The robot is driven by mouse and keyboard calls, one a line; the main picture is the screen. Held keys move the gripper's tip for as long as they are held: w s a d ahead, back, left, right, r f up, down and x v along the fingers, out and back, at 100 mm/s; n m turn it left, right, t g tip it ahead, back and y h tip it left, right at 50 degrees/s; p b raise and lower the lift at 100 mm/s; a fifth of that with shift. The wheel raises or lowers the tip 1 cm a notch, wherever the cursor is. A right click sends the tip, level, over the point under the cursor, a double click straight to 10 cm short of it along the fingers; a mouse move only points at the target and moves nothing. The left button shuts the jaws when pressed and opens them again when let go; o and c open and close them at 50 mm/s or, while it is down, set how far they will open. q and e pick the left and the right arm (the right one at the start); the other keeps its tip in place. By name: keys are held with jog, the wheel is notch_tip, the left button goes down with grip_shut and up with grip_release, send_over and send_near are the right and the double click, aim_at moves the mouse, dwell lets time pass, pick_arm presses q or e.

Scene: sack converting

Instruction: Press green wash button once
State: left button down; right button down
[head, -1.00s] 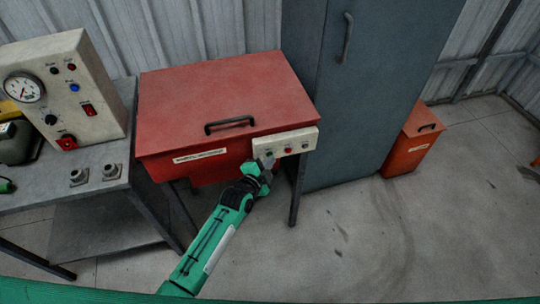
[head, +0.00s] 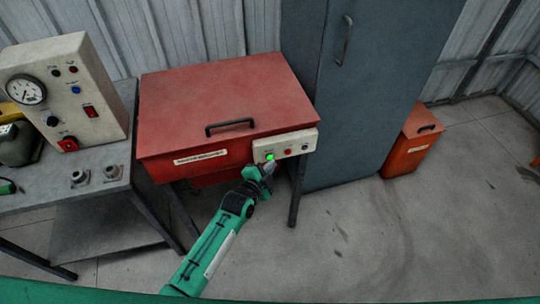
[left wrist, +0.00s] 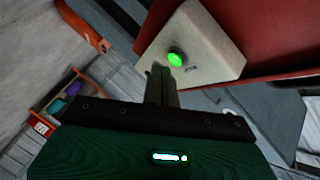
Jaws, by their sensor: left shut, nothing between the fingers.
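The green wash button (head: 270,157) glows bright green at the left end of a cream control panel (head: 297,148) on the front of the red washer (head: 225,105). In the left wrist view the lit green button (left wrist: 175,59) stands out from the panel (left wrist: 205,40). My left gripper (head: 267,168) is shut and empty, just below the button. In the left wrist view its fingertips (left wrist: 161,72) are close to the button's lower left; a small gap seems to show. My right gripper is not in view.
A grey cabinet (head: 370,90) stands to the right. A grey bench (head: 110,165) with a gauge box (head: 85,75) stands to the left. The floor in front is clear.

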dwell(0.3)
pick_arm(q)
jog(key=s+p, duration=0.1)
jog(key=s+d, duration=0.1)
jog(key=s, duration=0.1)
jog(key=s+p, duration=0.1)
jog(key=s, duration=0.1)
jog(key=shift+d+p, duration=0.3)
dwell(0.7)
